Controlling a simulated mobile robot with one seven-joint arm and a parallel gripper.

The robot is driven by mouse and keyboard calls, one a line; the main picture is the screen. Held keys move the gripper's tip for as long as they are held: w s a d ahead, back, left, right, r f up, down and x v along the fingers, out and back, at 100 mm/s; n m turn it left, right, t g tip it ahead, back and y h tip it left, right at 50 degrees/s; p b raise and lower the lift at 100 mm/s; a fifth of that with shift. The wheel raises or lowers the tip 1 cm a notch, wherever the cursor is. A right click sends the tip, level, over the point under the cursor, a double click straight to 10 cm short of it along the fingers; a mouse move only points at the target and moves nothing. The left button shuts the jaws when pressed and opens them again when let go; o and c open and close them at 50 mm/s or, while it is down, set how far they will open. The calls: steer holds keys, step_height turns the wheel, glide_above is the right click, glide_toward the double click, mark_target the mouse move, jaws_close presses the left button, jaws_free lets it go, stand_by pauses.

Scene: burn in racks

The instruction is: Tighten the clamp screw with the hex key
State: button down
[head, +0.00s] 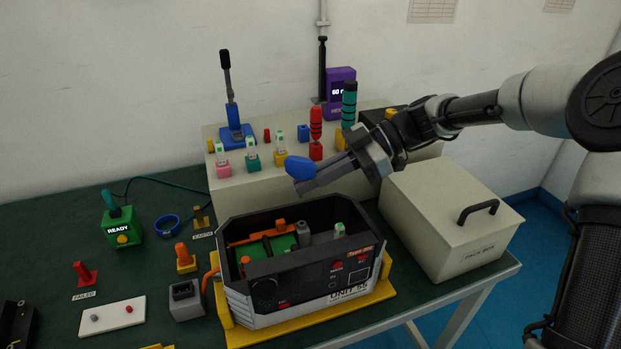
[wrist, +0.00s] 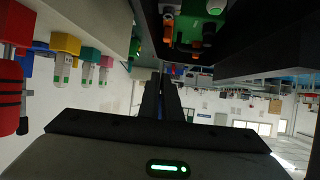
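The open unit (head: 300,300) holds a green board (head: 283,244) with an orange bar (head: 250,239) and an orange block (head: 280,225). I cannot pick out the clamp screw, and no hex key shaft shows clearly.
Behind the unit, a raised shelf (head: 232,180) carries coloured blocks with vials and a red tool (head: 316,125). A lidded box (head: 455,228) stands to the right.

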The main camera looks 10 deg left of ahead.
steer(key=shift+b, duration=0.3)
steer(key=shift+f+b, duration=2.2)
steer(key=shift+f, duration=0.65)
steer(key=shift+f+b, duration=0.9)
steer(key=shift+b, duration=0.3)
stand_by(1.3)
steer(key=c, duration=1.9)
jaws_free()
